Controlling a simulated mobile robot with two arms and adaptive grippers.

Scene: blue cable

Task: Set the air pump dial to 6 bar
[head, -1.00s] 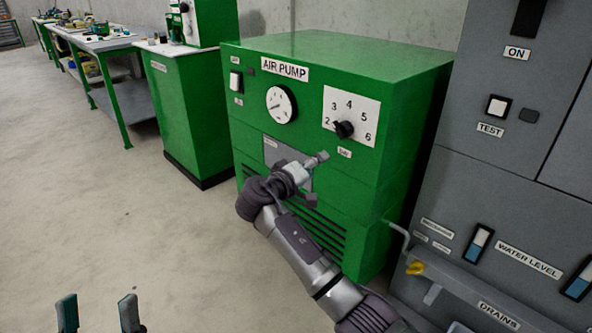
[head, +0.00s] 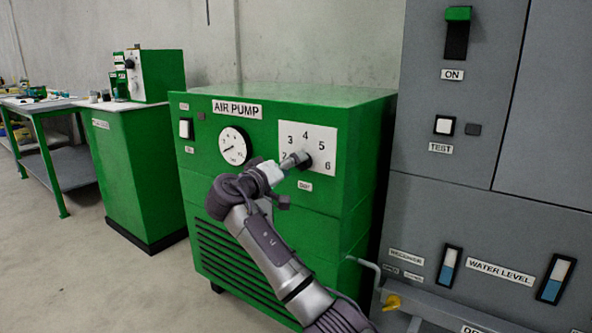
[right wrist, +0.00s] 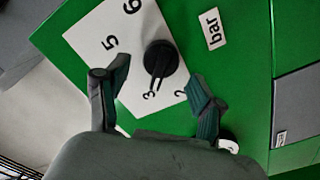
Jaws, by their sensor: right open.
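The green air pump (head: 260,235) stands in the middle of the head view. Its white dial plate (head: 322,142) has numbers up to 6 and a black knob. In the head view my right gripper (head: 286,180) is in front of the plate's lower left and partly hides the knob. In the right wrist view the knob (right wrist: 160,60) is just beyond the open fingertips of the right gripper (right wrist: 154,92), with nothing between them. The knob's narrow end faces the 2 and 3 side; its exact setting is unclear. The 4 is hidden there. My left gripper is out of view.
A round gauge (head: 234,146) and a switch (head: 186,128) are left of the dial plate. A grey panel (head: 430,200) stands close on the right, with a pipe and yellow valve (head: 392,302) low down. Floor at left is clear.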

